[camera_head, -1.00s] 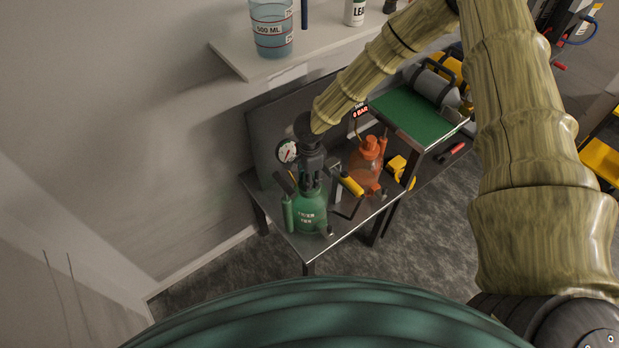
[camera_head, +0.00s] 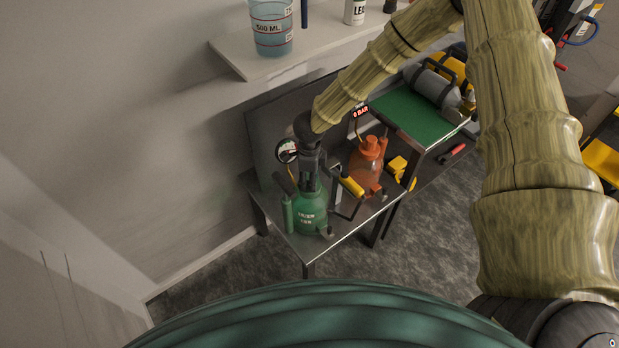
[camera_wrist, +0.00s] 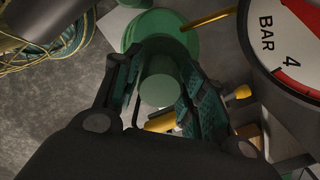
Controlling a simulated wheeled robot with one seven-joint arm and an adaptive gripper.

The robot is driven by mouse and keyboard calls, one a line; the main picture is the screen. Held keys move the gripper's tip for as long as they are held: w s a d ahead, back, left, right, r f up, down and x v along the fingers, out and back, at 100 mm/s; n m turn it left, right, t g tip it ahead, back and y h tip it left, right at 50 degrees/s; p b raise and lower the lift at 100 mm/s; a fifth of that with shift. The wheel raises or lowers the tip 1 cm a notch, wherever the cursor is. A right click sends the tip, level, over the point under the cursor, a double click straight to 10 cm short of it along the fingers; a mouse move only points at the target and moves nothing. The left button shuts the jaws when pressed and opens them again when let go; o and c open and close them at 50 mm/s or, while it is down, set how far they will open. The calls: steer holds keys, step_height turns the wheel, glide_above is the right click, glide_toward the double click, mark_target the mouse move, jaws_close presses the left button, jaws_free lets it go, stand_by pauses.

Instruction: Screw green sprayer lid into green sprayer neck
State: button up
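The green sprayer (camera_head: 309,215) stands upright on the metal bench in the head view. Its green body also shows beyond the fingers in the wrist view (camera_wrist: 163,27). My gripper (camera_head: 311,183) points down directly above the sprayer's neck. In the wrist view, a green cylinder, seemingly the green sprayer lid (camera_wrist: 161,86), lies between the teal-padded fingers of my gripper (camera_wrist: 161,93). Both pads sit close against its sides, and the gripper looks shut on it. The neck and the lid's thread are hidden, so I cannot tell how they meet.
A pressure gauge (camera_head: 287,150) stands close to the left of my gripper; it fills the right of the wrist view (camera_wrist: 290,38). An orange sprayer (camera_head: 367,168) and a yellow-handled tool (camera_head: 351,186) stand close on the right. A shelf (camera_head: 262,68) hangs above.

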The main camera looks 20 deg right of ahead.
steer(key=shift+o, duration=0.9)
steer(key=shift+r, duration=0.1)
step_height(320, 180, up, 12)
steer(key=shift+d, duration=0.1)
